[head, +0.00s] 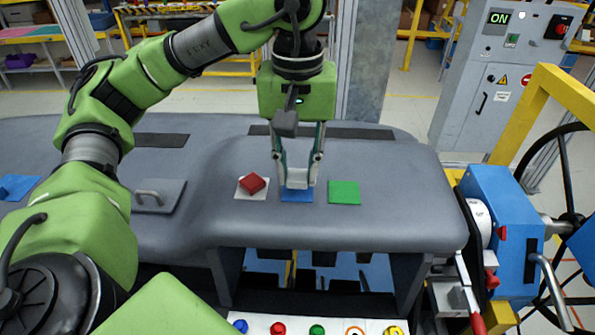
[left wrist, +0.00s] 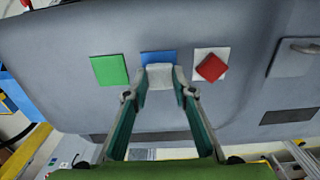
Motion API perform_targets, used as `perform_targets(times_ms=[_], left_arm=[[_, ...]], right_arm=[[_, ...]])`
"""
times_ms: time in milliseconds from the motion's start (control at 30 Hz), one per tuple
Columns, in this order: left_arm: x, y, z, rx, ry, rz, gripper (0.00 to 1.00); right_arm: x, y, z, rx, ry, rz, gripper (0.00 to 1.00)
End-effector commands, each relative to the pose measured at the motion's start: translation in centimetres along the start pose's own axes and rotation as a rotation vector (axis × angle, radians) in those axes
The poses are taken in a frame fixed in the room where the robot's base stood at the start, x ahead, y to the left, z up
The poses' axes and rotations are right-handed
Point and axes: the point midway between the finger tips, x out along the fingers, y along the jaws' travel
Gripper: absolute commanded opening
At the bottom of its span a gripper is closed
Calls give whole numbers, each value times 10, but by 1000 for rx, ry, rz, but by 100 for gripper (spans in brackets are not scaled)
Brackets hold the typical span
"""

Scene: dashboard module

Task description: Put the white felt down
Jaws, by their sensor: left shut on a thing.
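My left gripper (head: 297,184) is shut on the white felt (head: 297,177), with one fingertip on each side of it. The felt is over the blue square (head: 297,196) on the grey dashboard and covers part of it. In the left wrist view the white felt (left wrist: 160,78) overlaps the near edge of the blue square (left wrist: 158,57). I cannot tell whether the felt touches the square. A red felt (head: 252,183) lies turned on a white square (head: 240,194), just left of the gripper. A green square (head: 344,192) lies to the right. My right gripper is not in view.
Several coloured buttons (head: 317,328) line the front. A blue machine (head: 500,225) and yellow frame stand at the right. The dashboard right of the green square is clear.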

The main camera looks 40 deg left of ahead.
Motion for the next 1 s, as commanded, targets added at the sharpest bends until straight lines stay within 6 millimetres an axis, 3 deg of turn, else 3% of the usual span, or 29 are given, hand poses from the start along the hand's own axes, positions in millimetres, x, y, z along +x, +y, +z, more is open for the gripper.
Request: perform_targets(times_ms=[100, 533, 600, 1000], left_arm=[[10, -1, 0, -3, -1, -2, 16], [20, 0, 0, -1, 1, 2, 16], [18, 0, 0, -1, 1, 2, 40], [16, 0, 0, -1, 1, 2, 41]], right_arm=[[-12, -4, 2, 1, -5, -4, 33], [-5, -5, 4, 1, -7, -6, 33], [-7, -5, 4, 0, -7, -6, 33], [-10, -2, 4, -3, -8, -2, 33]])
